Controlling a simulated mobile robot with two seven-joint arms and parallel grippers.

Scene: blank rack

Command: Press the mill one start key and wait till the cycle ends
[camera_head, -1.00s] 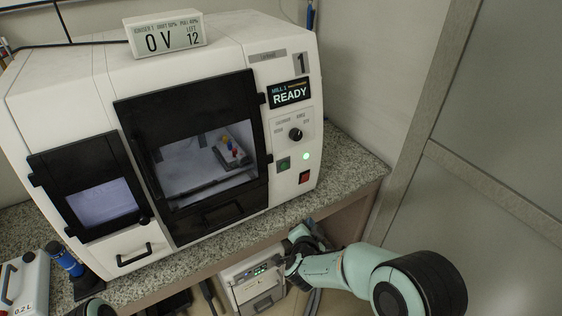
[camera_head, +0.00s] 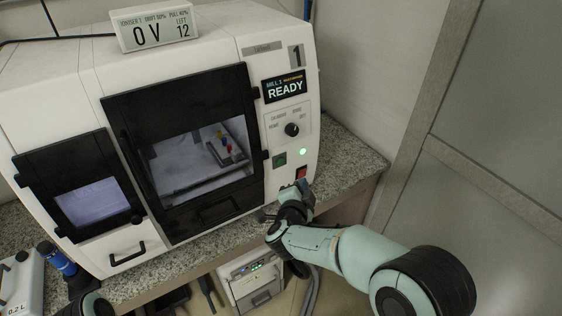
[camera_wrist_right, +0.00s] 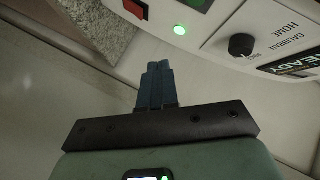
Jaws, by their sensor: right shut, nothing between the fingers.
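Mill one (camera_head: 230,60) is the white machine marked 1, and its display (camera_head: 285,88) reads READY. A green key (camera_head: 280,160) sits on its front panel, beside a lit green lamp (camera_head: 303,152) and above a red switch (camera_head: 301,173). In the wrist view the green key (camera_wrist_right: 196,3) is cut by the top edge. My right gripper (camera_head: 303,186) is shut and empty, just below the red switch in the head view. Its fingers (camera_wrist_right: 158,68) appear apart from the panel in the wrist view. My left gripper is not in view.
A black knob (camera_head: 292,129) sits above the lamp. The mill's dark-framed window (camera_head: 190,160) is closed, with small coloured pieces inside. The granite counter (camera_head: 345,168) is bare at the right. A white unit (camera_head: 250,283) stands below. A grey panel wall is at the right.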

